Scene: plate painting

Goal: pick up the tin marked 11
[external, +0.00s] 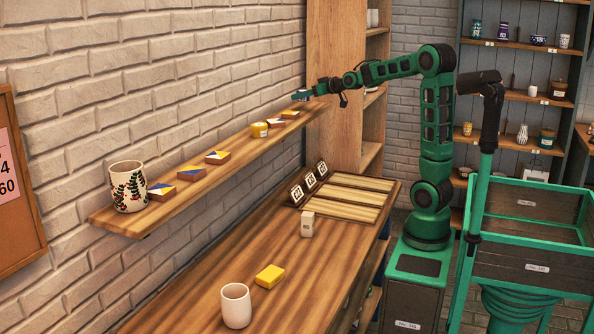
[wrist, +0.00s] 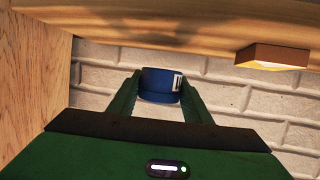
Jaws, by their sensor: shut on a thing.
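My gripper (external: 301,95) is at the far right end of the wall shelf (external: 170,206), just above it. In the wrist view my gripper (wrist: 161,97) has its two green fingers on either side of a small blue round tin (wrist: 160,82), shut on it. The tin has a white label with dark bars on its right side; I cannot read a number 11 on it. The tin appears clear of the shelf, with brick wall behind it. In the external view the tin is too small to make out clearly.
A wooden cabinet (external: 334,80) is close by the gripper.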

